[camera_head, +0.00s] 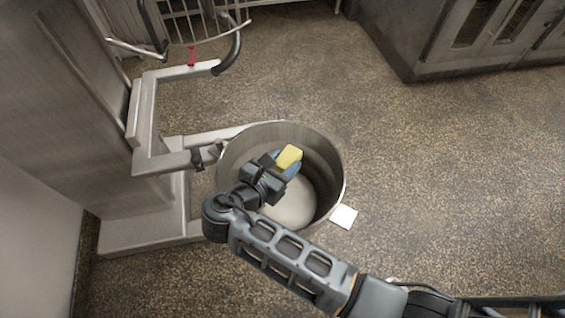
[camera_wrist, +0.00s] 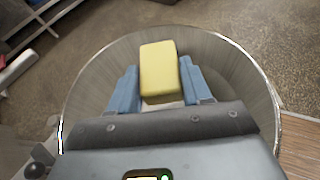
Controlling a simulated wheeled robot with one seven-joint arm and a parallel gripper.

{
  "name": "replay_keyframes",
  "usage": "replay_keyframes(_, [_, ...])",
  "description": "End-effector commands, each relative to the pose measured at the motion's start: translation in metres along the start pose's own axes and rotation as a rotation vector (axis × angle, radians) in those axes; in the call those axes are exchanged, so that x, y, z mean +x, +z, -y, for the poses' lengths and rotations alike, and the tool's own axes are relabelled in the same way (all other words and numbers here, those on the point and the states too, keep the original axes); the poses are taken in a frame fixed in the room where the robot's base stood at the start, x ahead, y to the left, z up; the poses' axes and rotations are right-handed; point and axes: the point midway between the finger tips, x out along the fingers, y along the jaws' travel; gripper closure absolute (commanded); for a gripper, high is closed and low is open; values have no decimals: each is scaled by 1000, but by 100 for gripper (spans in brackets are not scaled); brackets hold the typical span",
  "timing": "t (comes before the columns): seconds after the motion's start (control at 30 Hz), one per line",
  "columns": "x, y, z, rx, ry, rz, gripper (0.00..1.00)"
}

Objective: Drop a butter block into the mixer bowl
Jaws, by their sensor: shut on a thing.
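A yellow butter block (camera_head: 289,157) is held between the blue fingers of my gripper (camera_head: 282,165). In the wrist view the butter block (camera_wrist: 159,70) sits between both fingertips (camera_wrist: 159,92), with its far end sticking out past them. My gripper is shut on it. The round steel mixer bowl (camera_head: 334,160) is below, and the butter is over its opening, inside the rim outline in both views. The bowl's rim (camera_wrist: 250,58) also curves around the gripper in the wrist view. The pale bowl floor shows in part; my arm hides some of it. I cannot tell the butter's exact height.
The mixer's steel column and bowl arms (camera_head: 150,150) stand left of the bowl, with a wire guard (camera_head: 205,35) above. A small white square (camera_head: 343,216) shows just right of the bowl. A steel cabinet (camera_head: 450,45) is at the back right. The speckled floor at right is clear.

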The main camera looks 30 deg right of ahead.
Motion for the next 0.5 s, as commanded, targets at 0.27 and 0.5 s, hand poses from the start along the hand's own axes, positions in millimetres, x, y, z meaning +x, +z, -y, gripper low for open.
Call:
replay_keyframes(0.27, [13,-31,0,0,2,0,83])
replay_keyframes(0.5, [17,-42,0,-1,2,0,83])
